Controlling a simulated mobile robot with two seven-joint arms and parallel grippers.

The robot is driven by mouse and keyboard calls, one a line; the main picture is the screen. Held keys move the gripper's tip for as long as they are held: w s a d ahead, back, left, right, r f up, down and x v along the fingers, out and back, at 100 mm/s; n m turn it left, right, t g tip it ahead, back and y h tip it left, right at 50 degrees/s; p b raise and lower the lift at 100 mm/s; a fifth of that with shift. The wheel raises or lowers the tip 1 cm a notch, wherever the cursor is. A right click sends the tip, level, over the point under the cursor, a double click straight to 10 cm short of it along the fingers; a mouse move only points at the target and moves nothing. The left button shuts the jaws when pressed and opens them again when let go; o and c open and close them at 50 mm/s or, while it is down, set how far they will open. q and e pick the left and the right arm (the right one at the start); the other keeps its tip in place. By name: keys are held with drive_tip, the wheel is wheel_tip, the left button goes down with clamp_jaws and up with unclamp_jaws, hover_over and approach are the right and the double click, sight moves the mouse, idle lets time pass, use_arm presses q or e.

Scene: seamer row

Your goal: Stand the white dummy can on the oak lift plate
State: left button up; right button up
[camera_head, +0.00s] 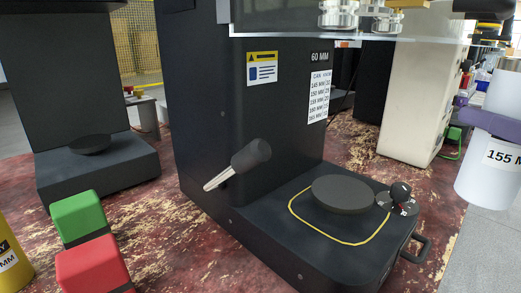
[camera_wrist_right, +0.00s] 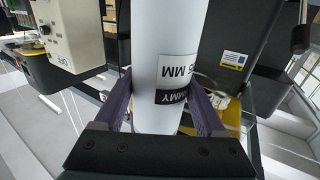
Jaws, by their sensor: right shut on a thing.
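The white dummy can (camera_head: 486,188), with a "155 M…" label, is at the right edge of the head view, partly cut off. My right gripper (camera_head: 492,124) is shut around it with purple fingers. In the right wrist view the can (camera_wrist_right: 168,40) stands between both fingers (camera_wrist_right: 158,100), and part of its "…MMY" label shows. The can is to the right of the middle machine, apart from its plate. That round lift plate (camera_head: 343,194) looks dark grey, not oak-coloured; it is bare, inside a yellow outline. My left gripper is not in view.
A black knob (camera_head: 400,196) sits right beside the plate. A lever with a black grip (camera_head: 250,156) sticks out at its left. A clear panel with metal parts (camera_head: 340,14) hangs above. Green (camera_head: 78,213) and red (camera_head: 92,264) blocks and a yellow can (camera_head: 12,262) are at left.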

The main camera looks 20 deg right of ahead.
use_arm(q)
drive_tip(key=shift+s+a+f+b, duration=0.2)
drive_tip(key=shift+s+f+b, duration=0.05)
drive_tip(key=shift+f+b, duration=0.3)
use_arm(e)
drive_tip(key=w+a, duration=0.3)
drive_tip(key=w, duration=0.5)
drive_tip(key=w+a, duration=0.4)
drive_tip(key=w, duration=0.4)
use_arm(q)
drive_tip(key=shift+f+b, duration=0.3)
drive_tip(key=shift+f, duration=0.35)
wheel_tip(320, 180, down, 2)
drive_tip(key=b, duration=0.2)
drive_tip(key=shift+b, duration=0.35)
use_arm(e)
wheel_tip(320, 180, down, 7)
drive_tip(key=shift+s+d+r, duration=0.1)
drive_tip(key=shift+r, duration=0.1)
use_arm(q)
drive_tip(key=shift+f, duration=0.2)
use_arm(e)
drive_tip(key=shift+f, duration=0.2)
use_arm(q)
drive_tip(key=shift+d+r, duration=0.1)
use_arm(e)
drive_tip(key=shift+r, duration=0.1)
